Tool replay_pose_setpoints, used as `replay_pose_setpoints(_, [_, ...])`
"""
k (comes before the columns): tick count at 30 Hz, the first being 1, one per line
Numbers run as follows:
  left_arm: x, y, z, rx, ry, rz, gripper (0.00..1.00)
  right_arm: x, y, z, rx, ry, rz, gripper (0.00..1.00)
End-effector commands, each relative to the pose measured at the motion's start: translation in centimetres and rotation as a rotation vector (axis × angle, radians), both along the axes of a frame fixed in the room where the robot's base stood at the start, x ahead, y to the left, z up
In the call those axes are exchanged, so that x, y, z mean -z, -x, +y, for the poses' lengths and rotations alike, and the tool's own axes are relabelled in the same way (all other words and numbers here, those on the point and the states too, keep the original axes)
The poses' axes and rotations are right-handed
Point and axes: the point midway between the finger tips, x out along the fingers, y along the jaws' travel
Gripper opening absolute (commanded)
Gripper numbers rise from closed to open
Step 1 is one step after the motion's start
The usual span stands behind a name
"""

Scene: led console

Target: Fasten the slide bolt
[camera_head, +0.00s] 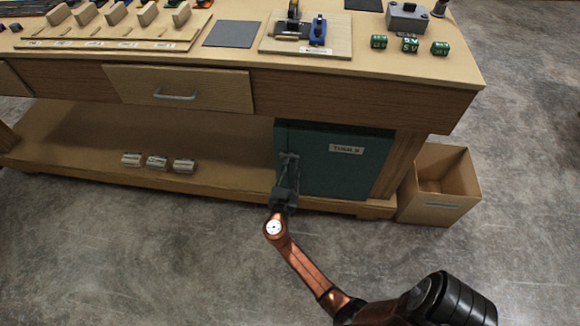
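I cannot clearly make out which part is the slide bolt. A wooden board (275,46) on the table carries a dark metal fitting (292,27) and a blue fitting (318,29) above a small label. A green cabinet (350,172) with a white label stands on the lower shelf. My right gripper (289,160) is at the left edge of the cabinet front, low under the tabletop. Its fingers are small and dark against the green, so their opening and any contact are unclear. My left gripper is out of view.
A drawer with a metal handle (175,96) is left of the cabinet. Several small blocks (157,162) lie on the lower shelf. An open cardboard box (440,187) stands at the right. Green dice (410,45) and a grey box (407,17) are on the tabletop.

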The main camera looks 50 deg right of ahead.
Motion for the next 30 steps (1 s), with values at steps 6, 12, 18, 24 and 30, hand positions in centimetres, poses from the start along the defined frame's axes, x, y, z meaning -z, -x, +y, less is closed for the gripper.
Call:
replay_pose_setpoints(6, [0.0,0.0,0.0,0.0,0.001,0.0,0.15,-0.1,-0.2,0.2,-0.005,-0.001,-0.001,0.33])
replay_pose_setpoints(12, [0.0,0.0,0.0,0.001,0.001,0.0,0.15,-0.1,0.0,0.0,-0.001,0.0,-0.001,0.34])
replay_pose_setpoints(18, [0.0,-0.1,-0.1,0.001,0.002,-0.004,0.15,0.1,0.5,0.9,-0.001,-0.002,0.0,0.34])
replay_pose_setpoints(24, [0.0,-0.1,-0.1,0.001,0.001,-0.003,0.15,0.1,2.3,3.7,-0.002,-0.003,0.001,0.34])
replay_pose_setpoints(30, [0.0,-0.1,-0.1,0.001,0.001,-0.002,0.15,0.1,3.6,5.9,-0.003,-0.002,0.0,0.34])
